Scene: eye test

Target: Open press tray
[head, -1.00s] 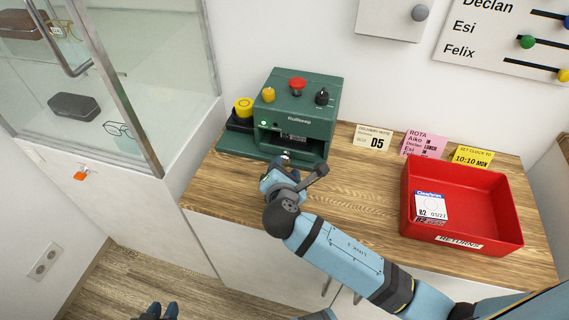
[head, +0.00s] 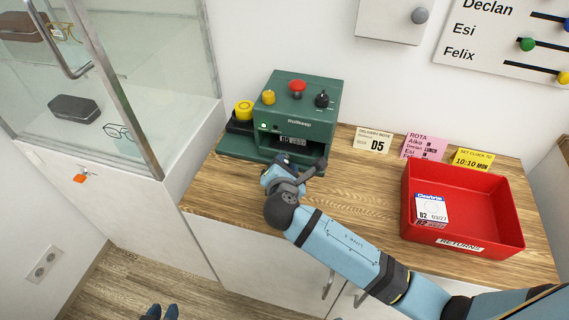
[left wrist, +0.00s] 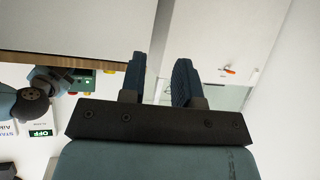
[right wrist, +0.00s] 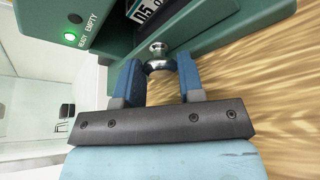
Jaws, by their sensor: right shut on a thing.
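The green press (head: 305,95) stands on the wooden counter, with a dark front slot holding a printed label (head: 292,141). A round metal knob (right wrist: 158,48) sits low on its front in the right wrist view. My right gripper (head: 285,161) is at the press front. In the right wrist view its blue fingers (right wrist: 162,72) are around the knob and shut on it. The gripper hides the knob in the head view, and I cannot tell how far out the tray is. My left gripper (left wrist: 161,72) is open and empty. Its fingertips (head: 162,311) show low in the head view, away from the press.
A red returns bin (head: 510,215) with a small labelled box (head: 431,206) inside stands to the right. Cards, including a cream one (head: 373,140), stand along the wall. A glass cabinet (head: 140,90) is at the left. The press has a green light (right wrist: 69,38) marked READY.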

